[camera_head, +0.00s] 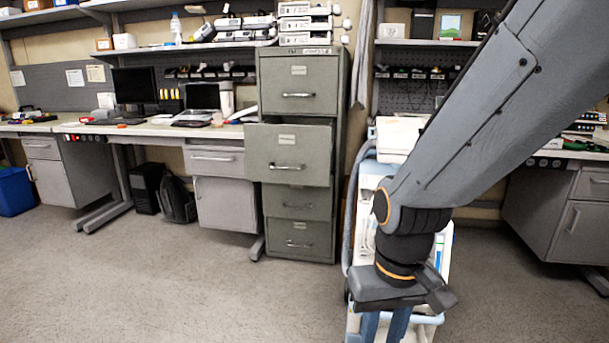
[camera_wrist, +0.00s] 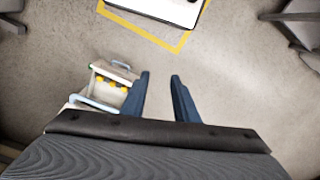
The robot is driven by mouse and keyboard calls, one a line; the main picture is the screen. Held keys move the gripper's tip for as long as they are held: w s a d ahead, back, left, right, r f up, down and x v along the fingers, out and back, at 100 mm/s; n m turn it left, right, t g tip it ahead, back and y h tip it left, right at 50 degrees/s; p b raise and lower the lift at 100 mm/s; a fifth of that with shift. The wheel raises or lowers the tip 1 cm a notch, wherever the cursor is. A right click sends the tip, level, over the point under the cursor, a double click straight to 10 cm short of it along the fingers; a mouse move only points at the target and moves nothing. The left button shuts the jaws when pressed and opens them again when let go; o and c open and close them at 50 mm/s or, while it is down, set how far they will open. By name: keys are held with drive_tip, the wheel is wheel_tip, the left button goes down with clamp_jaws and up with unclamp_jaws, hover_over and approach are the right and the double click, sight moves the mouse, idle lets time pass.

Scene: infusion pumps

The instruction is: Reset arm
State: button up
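My arm reaches down across the right of the head view, with my gripper (camera_head: 384,328) at its lower end, cut off by the frame's bottom edge. In the wrist view, my gripper (camera_wrist: 159,95) has two blue fingers standing apart with bare floor between them. It is open and holds nothing. It hangs in front of a white wheeled cart (camera_head: 440,262), which the arm partly hides in the head view.
A grey filing cabinet (camera_head: 297,100) stands left of the arm, its second drawer (camera_head: 287,155) pulled out. A desk (camera_head: 150,130) runs along the left wall and another desk (camera_head: 575,156) stands at right. The floor (camera_head: 180,280) at left is clear. The wrist view shows yellow floor tape (camera_wrist: 150,37).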

drive_tip(key=s+d+r+m+p, duration=0.1)
drive_tip(key=s+d+r+p, duration=0.1)
drive_tip(key=d+r+p, duration=0.4)
drive_tip(key=shift+d+r+m+h+p, duration=0.35)
drive_tip(key=shift+r+p, duration=0.55)
drive_tip(key=shift+p, duration=0.45)
